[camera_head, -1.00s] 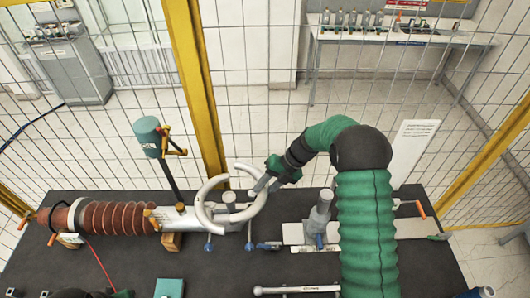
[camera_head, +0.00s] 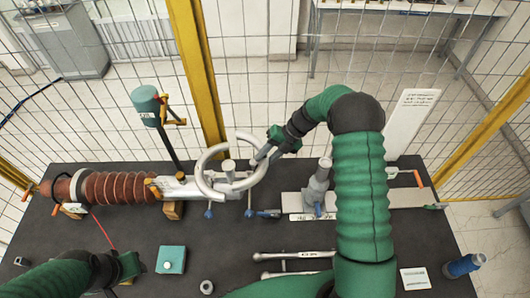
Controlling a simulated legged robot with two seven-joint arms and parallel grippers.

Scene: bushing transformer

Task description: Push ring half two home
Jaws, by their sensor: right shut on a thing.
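Two white curved ring halves stand around the rod at the right end of the bushing (camera_head: 120,187). The left ring half (camera_head: 203,168) curves on the left side and the right ring half (camera_head: 262,174) on the right. Their ends overlap in the view, and I cannot tell whether they touch. My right gripper (camera_head: 265,154) is shut on the right ring half at its outer upper right side. Its fingertips are small and partly hidden. My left gripper (camera_head: 130,268) is at the lower left, above the table and away from the rings; its jaws are unclear.
A teal-topped post tool (camera_head: 146,103) stands behind the bushing. A grey clamp stand (camera_head: 318,186) is right of the rings. A teal box (camera_head: 171,259), wrenches (camera_head: 295,255) and a blue-grey cylinder (camera_head: 463,265) lie nearer. A mesh fence with yellow posts (camera_head: 196,75) closes the back.

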